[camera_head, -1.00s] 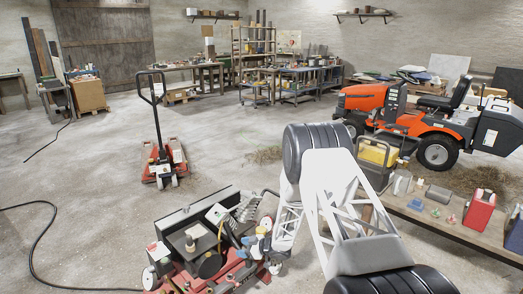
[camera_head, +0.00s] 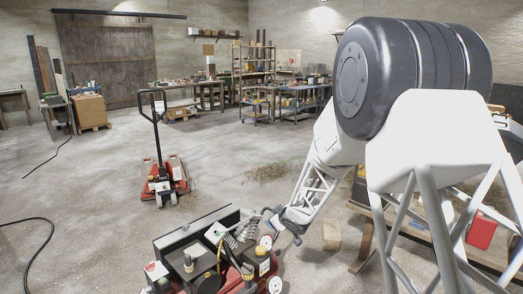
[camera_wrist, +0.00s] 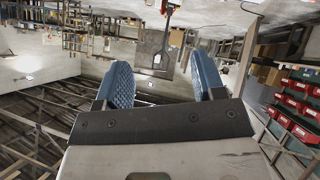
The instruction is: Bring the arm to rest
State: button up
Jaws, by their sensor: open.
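My gripper (camera_wrist: 162,78) shows in the wrist view with two blue textured fingers spread wide apart. Nothing is between them. Behind them the room appears upside down and far off. In the head view my arm fills the right side, with its thick dark joint high and close to the camera. The lower part of the arm slants down to the left, towards a red machine (camera_head: 232,282) at the bottom. I cannot clearly tell whether it touches the machine or only passes behind it.
A red pallet truck (camera_head: 165,185) stands left of centre. A low bench with a red canister (camera_head: 481,232) is partly hidden behind my arm at right. Workbenches and a shelf rack (camera_head: 255,65) line the back. A black hose (camera_head: 42,250) lies on the left floor.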

jog(key=s+d+r+m+g+h, duration=0.1)
jog(key=s+d+r+m+h, duration=0.1)
jog(key=s+d+r, duration=0.35)
jog(key=s+d+r+m+h, duration=0.25)
jog(key=s+r, duration=0.35)
jog(key=s, duration=0.3)
jog(key=s+d+r+m+g+h, duration=0.1)
jog(key=s+d+r+m+h, duration=0.1)
jog(key=s+d+r, duration=0.35)
jog(key=s+r+m+g+y, duration=0.1)
jog(key=s+r+m+g, duration=0.2)
jog(key=s, duration=3.1)
jog(key=shift+s+a+r+m+g, duration=0.15)
jog(key=shift+s+a+m+g, duration=0.2)
jog(key=shift+g, duration=0.75)
